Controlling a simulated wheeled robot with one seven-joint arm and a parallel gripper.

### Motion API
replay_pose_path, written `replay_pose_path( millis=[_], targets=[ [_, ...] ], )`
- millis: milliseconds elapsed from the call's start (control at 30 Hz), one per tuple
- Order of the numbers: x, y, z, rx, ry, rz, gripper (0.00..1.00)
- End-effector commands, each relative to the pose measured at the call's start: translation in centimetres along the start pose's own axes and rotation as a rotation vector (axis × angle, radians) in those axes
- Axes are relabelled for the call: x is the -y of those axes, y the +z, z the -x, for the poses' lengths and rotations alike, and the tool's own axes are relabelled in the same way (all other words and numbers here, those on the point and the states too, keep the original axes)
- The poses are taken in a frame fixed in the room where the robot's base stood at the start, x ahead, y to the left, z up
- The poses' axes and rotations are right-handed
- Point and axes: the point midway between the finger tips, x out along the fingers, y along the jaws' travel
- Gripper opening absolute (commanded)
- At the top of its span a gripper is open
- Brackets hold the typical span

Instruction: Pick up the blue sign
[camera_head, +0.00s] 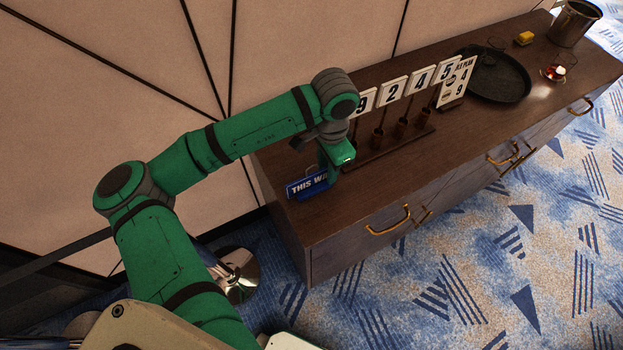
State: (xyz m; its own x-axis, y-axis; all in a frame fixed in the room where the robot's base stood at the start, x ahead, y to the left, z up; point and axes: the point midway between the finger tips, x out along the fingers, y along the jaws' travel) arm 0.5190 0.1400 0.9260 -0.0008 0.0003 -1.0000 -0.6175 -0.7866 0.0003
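The blue sign (304,188) with white lettering "THIS WA…" stands near the left front corner of the dark wooden cabinet top. Its right end is hidden behind my gripper. My gripper (331,176) is at the end of the green arm, pointing down at the sign's right part. The fingers are small and mostly hidden by the wrist, so I cannot tell whether they are open or closed on the sign.
The cabinet (390,172) stands against a panelled wall. Behind the sign is a rack of number cards (392,91) on dark stands. Farther right are a menu card (456,82), a round black tray (500,78), a yellow block (524,38) and a metal bucket (574,22).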

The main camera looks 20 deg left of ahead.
Motion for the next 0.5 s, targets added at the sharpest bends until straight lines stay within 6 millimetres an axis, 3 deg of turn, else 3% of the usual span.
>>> replay_pose_path(
  millis=[267, 367, 500],
  targets=[
    [0.06, 0.08, -0.28, 0.000, 0.000, 0.002, 0.27],
    [0.09, 0.11, -0.28, 0.000, 0.000, 0.003, 0.03],
    [0.09, 0.12, -0.27, 0.000, 0.000, 0.003, 0.00]
  ],
)
